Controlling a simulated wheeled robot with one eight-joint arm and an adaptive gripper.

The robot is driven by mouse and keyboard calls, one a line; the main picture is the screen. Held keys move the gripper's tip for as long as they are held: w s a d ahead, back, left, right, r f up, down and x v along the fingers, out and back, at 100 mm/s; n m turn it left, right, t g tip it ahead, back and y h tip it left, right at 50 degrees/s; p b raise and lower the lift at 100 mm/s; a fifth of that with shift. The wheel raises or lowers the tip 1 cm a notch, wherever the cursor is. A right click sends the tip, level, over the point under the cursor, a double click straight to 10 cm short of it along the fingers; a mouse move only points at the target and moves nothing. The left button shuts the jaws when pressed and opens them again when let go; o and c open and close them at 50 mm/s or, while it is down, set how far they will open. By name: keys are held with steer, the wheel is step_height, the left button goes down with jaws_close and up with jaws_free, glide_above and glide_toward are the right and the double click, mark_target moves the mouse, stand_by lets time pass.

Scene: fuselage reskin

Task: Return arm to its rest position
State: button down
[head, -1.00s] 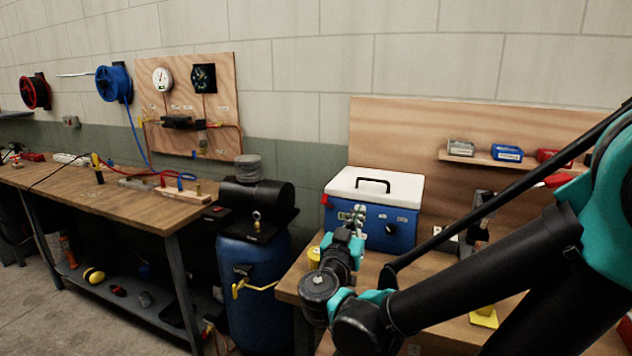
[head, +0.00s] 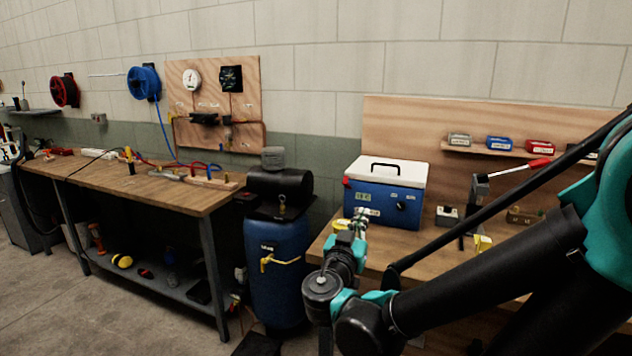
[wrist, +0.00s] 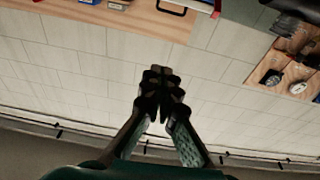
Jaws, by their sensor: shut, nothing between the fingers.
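My gripper (head: 359,218) is at the end of my black and teal arm, which reaches in from the right in the head view. It appears in front of the blue and white box and above the right bench's left edge. In the wrist view my gripper (wrist: 160,88) has its fingers together with nothing between them. The wrist view looks at the block wall, which appears upside down.
A blue and white box (head: 381,213) stands on the right wooden bench (head: 400,243). A blue compressor tank (head: 278,270) with a black motor stands left of it. A long workbench (head: 128,185) runs further left. Open floor (head: 50,310) lies at the lower left.

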steer(key=s+d+f+n+g, duration=0.1)
steer(key=s+d+f+g, duration=0.1)
steer(key=d+f+g, duration=0.55)
steer(key=s+d+f+n+g, duration=0.1)
steer(key=d+f+g, duration=0.3)
steer(key=f, duration=0.7)
steer(key=s+a+f+n+g+y, duration=0.2)
steer(key=s+f+y, duration=0.4)
steer(key=f, duration=0.3)
steer(key=shift+s+a+n+g+y, duration=0.35)
steer(key=shift+a+y, duration=0.3)
steer(key=shift+y, duration=0.25)
